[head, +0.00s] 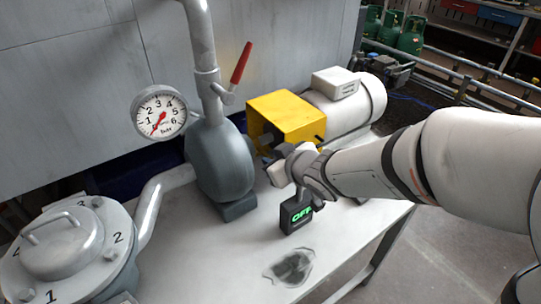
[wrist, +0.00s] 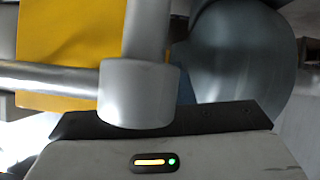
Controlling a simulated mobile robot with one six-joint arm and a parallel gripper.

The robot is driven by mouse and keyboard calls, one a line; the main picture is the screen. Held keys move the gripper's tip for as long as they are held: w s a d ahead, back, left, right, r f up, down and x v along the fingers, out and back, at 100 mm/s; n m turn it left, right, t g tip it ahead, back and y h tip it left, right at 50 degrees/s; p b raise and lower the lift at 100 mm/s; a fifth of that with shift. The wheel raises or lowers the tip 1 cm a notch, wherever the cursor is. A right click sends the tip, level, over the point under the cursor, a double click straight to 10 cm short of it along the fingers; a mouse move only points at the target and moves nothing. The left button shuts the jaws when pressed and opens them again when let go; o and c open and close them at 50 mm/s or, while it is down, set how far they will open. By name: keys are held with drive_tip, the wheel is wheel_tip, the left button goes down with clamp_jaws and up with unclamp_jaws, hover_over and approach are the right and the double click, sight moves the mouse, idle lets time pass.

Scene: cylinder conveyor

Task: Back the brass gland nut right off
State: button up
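I make out no brass gland nut in either view. My gripper (head: 277,170) reaches in from the right in the head view, low beside the yellow guard (head: 286,118) and to the right of the blue-grey pump (head: 222,168). Its fingertips are not clear there. In the wrist view the gripper's pale body with a lit strip fills the bottom edge. A grey cylinder with a stem rising from it (wrist: 140,92) stands just in front, meeting a bright horizontal rod (wrist: 50,76). I cannot tell whether the fingers hold anything.
A black box reading OFF (head: 297,213) stands on the bench below my gripper. The motor (head: 345,100) is behind the guard. A gauge (head: 160,113) and red valve handle (head: 241,63) are beside the pump. A numbered lidded vessel (head: 70,250) stands front left. A dark stain (head: 290,267) marks the bench.

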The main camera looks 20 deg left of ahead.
drive_tip(key=p+v, duration=0.1)
drive_tip(key=v, duration=0.4)
drive_tip(key=shift+s+d+r, duration=0.1)
idle(0.3)
